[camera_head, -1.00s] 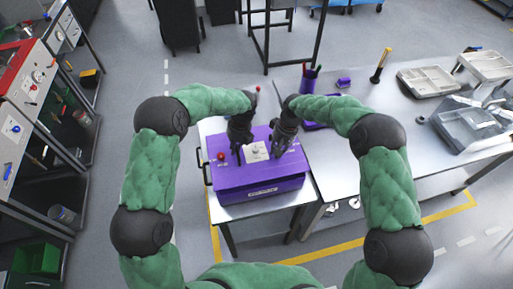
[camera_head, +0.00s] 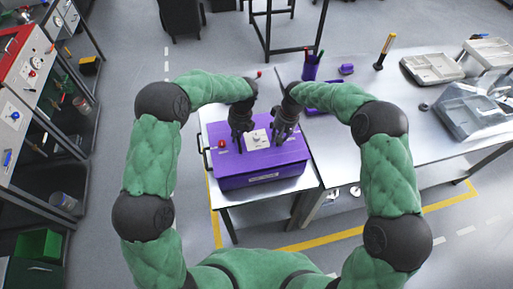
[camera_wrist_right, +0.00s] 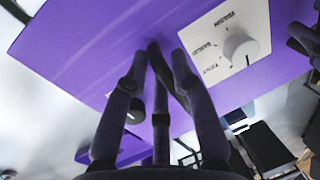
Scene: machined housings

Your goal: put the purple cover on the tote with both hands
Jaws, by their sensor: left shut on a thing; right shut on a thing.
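The purple cover (camera_head: 285,153) is the flat top of a purple box shape on a small metal table. It carries a white plate with a knob (camera_head: 257,137) and a red button (camera_head: 222,144). I cannot make out a seam between cover and tote, whose front (camera_head: 263,177) seems purple too. My left gripper (camera_head: 241,144) is shut on the cover, left of the plate. My right gripper (camera_head: 278,140) is shut on it, right of the plate.
A metal table (camera_head: 350,130) adjoins on the right, with a purple pen cup (camera_head: 310,68), a grey tray (camera_head: 432,68) and a clear bin (camera_head: 470,110). A shelf rack (camera_head: 60,110) stands at the left. Yellow tape (camera_head: 330,236) marks the floor.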

